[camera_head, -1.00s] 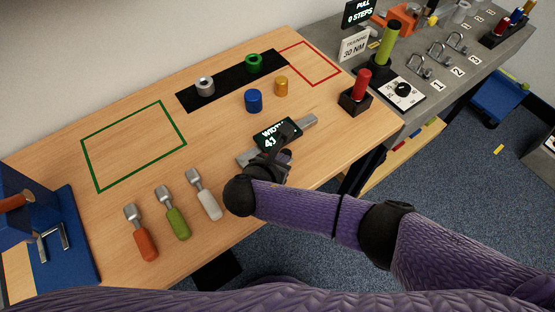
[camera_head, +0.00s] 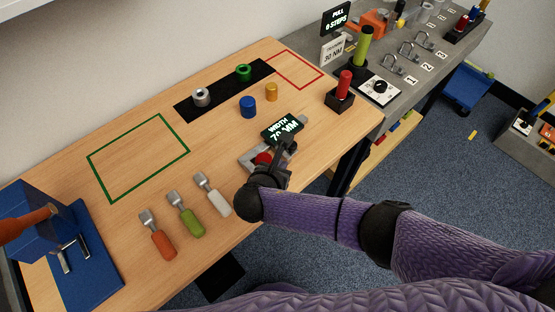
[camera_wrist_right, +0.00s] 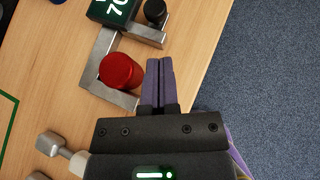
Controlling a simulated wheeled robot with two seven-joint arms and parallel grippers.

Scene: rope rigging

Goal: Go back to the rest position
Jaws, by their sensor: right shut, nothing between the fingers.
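My right gripper (camera_head: 286,150) is over the front right part of the wooden table (camera_head: 225,135), beside a grey metal measuring gauge (camera_head: 250,158). In the right wrist view its purple fingers (camera_wrist_right: 158,72) are together and empty, to the right of a red cylinder (camera_wrist_right: 121,71). The red cylinder stands at the gauge's grey jaws (camera_wrist_right: 103,45); I cannot tell whether it touches both. The gauge's dark display (camera_head: 282,129) reads a width in the seventies of millimetres. My left gripper is not in view.
A blue cylinder (camera_head: 248,107) and a yellow one (camera_head: 271,92) stand behind the gauge. Several handled tools, including a white one (camera_head: 217,201), lie to its left. A red-handled post (camera_head: 342,90) stands at the right edge. The green outline (camera_head: 120,184) is empty.

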